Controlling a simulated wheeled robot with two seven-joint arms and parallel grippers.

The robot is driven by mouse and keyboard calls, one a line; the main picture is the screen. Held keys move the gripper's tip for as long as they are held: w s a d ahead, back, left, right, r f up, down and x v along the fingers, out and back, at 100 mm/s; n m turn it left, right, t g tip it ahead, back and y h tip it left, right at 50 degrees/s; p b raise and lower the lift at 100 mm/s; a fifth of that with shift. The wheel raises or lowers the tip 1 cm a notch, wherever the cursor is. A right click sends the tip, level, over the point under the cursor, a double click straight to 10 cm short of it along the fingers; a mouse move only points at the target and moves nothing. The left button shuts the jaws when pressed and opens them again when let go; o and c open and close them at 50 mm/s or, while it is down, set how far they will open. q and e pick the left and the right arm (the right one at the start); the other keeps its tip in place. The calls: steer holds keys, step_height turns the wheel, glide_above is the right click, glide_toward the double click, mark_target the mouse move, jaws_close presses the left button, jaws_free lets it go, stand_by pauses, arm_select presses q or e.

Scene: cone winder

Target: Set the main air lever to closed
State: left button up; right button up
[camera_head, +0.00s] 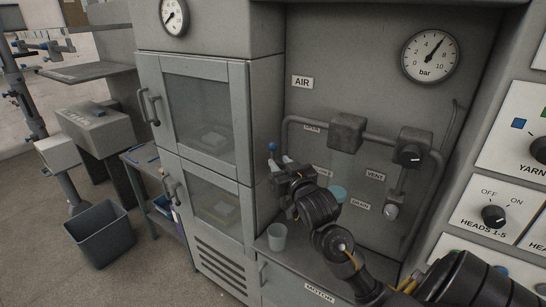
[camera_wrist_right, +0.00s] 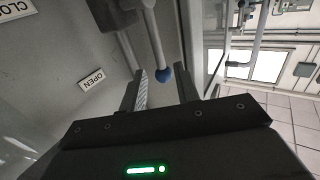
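The main air lever shows as a blue ball knob (camera_head: 272,147) on a thin grey stem, at the left edge of the air panel in the head view. In the right wrist view the blue knob (camera_wrist_right: 165,74) lies between my fingertips' directions, slightly beyond them; I cannot tell if it touches a finger. My right gripper (camera_head: 281,160) is open just below the knob, and its two fingers (camera_wrist_right: 166,88) stand apart in the wrist view. An OPEN label (camera_wrist_right: 91,79) and a partly cut-off CLOSED label (camera_wrist_right: 17,9) are on the panel. The lever's pivot is hidden in the head view. My left gripper is not in view.
A pipe runs across the panel with a grey block (camera_head: 346,132) and a black knob (camera_head: 409,155). A bar gauge (camera_head: 430,55) hangs above. A glass-doored cabinet (camera_head: 198,110) stands close left of my gripper. A grey cup (camera_head: 277,237) is on the ledge below.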

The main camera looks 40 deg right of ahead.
mark_target(274, 156)
steer(key=b+x, duration=0.1)
steer(key=x, duration=0.5)
steer(key=shift+w, duration=0.15)
jaws_close()
